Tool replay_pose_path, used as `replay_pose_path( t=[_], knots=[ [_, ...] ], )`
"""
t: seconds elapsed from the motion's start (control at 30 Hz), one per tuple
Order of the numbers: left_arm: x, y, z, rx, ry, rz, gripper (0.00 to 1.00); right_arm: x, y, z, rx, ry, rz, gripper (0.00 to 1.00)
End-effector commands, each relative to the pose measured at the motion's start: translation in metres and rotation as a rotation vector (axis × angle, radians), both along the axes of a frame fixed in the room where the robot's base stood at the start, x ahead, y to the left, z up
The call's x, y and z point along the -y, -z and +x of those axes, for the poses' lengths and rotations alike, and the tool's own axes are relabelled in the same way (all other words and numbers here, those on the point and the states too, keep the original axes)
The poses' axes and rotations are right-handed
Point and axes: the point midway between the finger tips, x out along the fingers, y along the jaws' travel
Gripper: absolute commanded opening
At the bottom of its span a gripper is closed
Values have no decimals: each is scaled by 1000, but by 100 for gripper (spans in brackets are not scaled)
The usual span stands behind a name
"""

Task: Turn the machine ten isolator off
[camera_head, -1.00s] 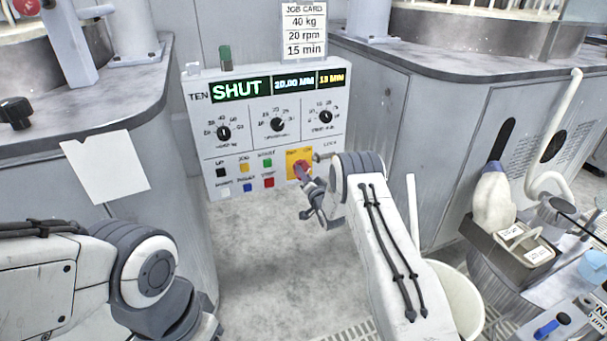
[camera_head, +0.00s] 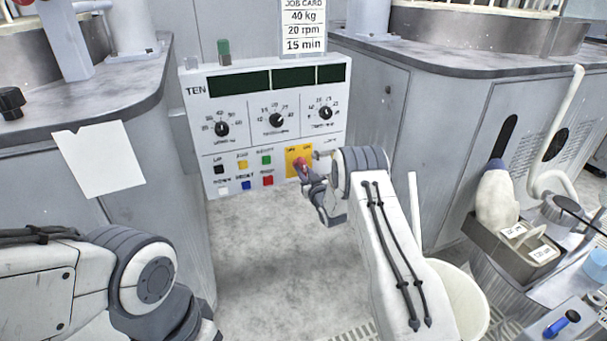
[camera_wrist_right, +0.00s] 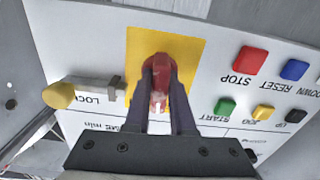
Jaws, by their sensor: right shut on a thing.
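The machine ten panel (camera_head: 220,110) stands upright between two machines, and its display windows (camera_head: 293,78) are dark. The isolator is a red handle on a yellow plate (camera_head: 291,157) at the panel's lower right. My right gripper (camera_head: 302,168) is at the isolator, shut on the red handle (camera_wrist_right: 159,75), which shows between its two fingers in the right wrist view. The fingers hide the handle's sides. My left arm shows at the lower left, but its gripper is out of view.
Beside the yellow plate is a lock pin with a yellow knob (camera_wrist_right: 60,95). Coloured push buttons (camera_wrist_right: 250,60) sit close by. A job card (camera_head: 303,28) stands above the panel. A white bin (camera_head: 462,300) is at the lower right. The floor before the panel is clear.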

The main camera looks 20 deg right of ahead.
Motion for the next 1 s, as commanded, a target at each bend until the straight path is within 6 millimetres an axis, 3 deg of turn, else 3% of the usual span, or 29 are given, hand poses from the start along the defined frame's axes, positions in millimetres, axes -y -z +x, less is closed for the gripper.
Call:
replay_pose_path(
  t=[0.6, 1.0],
  knots=[
    [0, 24, 0, 0, 0, 0, 50, 2, 1, 0, 19, 1, -542, 0],
    [0, 31, 0, 0, 0, 0, 50, 2, 0, 0, 23, 0, -712, 0]
  ],
)
